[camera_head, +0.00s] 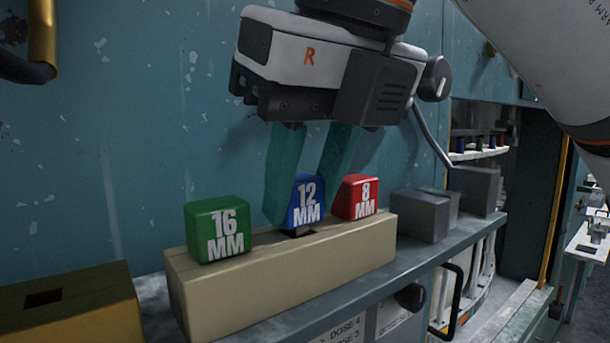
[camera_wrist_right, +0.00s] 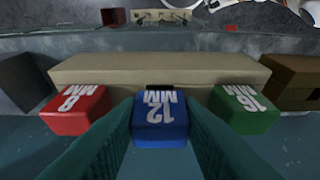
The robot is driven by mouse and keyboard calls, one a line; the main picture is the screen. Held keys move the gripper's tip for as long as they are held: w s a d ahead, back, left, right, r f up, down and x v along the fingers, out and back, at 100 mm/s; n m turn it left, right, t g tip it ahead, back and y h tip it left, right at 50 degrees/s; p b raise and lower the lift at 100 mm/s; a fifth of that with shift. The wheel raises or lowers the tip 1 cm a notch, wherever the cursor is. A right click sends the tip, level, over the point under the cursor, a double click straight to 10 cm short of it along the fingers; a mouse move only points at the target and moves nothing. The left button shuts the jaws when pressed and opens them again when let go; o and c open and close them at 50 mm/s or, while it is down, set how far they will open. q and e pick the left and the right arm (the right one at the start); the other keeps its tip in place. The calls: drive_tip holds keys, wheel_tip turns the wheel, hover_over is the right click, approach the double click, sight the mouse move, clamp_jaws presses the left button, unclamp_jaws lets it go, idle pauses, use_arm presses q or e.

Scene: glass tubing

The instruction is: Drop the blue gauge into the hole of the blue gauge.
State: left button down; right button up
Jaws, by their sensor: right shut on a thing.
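The blue gauge (camera_head: 307,203), marked 12 MM, is between the teal fingers of my right gripper (camera_head: 307,195), which is shut on it. It is upright over the middle of the beige block (camera_head: 285,275). A dark hole (camera_head: 297,233) shows in the block's top just under the gauge; I cannot tell whether the gauge's lower end is inside it. In the right wrist view, the blue gauge (camera_wrist_right: 160,125) is centred between the fingers (camera_wrist_right: 160,130), with the dark hole edge (camera_wrist_right: 160,87) beside it. My left gripper is not in view.
A green 16 MM gauge (camera_head: 217,228) and a red 8 MM gauge (camera_head: 361,197) sit on the block either side. A yellowish box (camera_head: 85,305) with a square hole stands left. Grey blocks (camera_head: 421,216) stand right on the shelf. The blue wall (camera_head: 120,130) is close behind.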

drive_tip(key=shift+f, duration=0.4)
drive_tip(key=o, duration=1.1)
drive_tip(key=shift+r, duration=0.1)
drive_tip(key=shift+o, duration=0.2)
drive_tip(key=p+v, duration=0.1)
drive_tip(key=v, duration=1.1)
